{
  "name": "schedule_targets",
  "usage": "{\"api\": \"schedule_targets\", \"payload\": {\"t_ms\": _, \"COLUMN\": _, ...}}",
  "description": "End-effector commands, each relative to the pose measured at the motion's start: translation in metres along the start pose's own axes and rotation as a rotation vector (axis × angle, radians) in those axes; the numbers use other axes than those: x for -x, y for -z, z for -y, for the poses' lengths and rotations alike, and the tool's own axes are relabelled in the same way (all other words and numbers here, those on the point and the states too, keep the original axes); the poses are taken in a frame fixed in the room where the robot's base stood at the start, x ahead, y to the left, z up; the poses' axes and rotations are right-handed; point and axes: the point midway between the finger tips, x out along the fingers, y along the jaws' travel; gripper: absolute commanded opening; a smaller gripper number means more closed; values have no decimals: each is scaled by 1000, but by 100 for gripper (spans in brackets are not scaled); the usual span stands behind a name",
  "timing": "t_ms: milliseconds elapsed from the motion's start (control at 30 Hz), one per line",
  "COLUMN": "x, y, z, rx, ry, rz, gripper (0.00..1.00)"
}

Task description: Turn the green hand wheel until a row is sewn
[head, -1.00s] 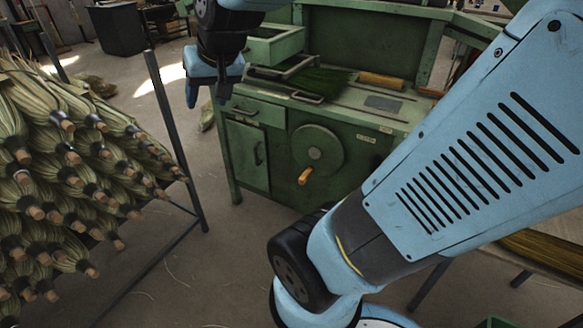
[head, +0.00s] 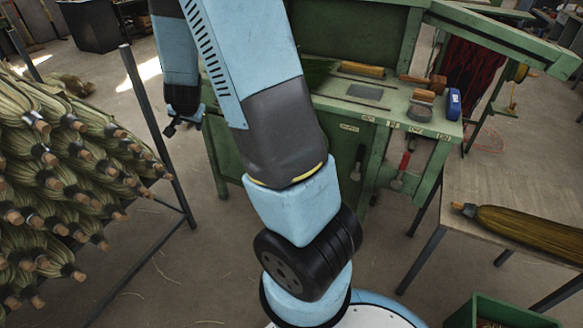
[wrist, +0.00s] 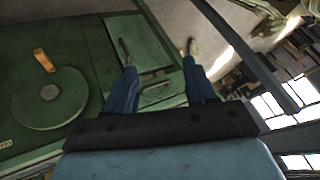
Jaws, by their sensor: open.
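The round green hand wheel (wrist: 48,105) is on the front of the green bench, at the left in the wrist view. Its orange handle (wrist: 44,61) sticks out near its upper rim in that picture. In the head view my arm hides the wheel. My gripper (wrist: 160,60) is open and empty, its two blue fingers apart, to the right of the wheel and handle and not touching them. In the head view my gripper (head: 178,126) shows small and dark at the left end of the bench. No sewn row can be made out.
A rack of brooms (head: 60,190) stands at the left. A table (head: 500,180) at the right holds a broom (head: 530,230). A green crate (head: 500,312) is at the lower right. Floor between rack and bench is clear.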

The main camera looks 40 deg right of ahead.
Motion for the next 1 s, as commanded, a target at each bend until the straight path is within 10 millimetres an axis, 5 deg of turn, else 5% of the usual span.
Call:
{"api": "schedule_targets", "payload": {"t_ms": 200, "x": -71, "y": -3, "z": -35, "rx": -84, "ry": -104, "rz": -99, "gripper": 55}}
{"api": "schedule_targets", "payload": {"t_ms": 500, "x": -150, "y": -12, "z": -99, "rx": -151, "ry": -251, "rz": -276, "gripper": 55}}
{"api": "schedule_targets", "payload": {"t_ms": 1000, "x": -226, "y": -39, "z": -232, "rx": -105, "ry": -474, "rz": -632, "gripper": 55}}
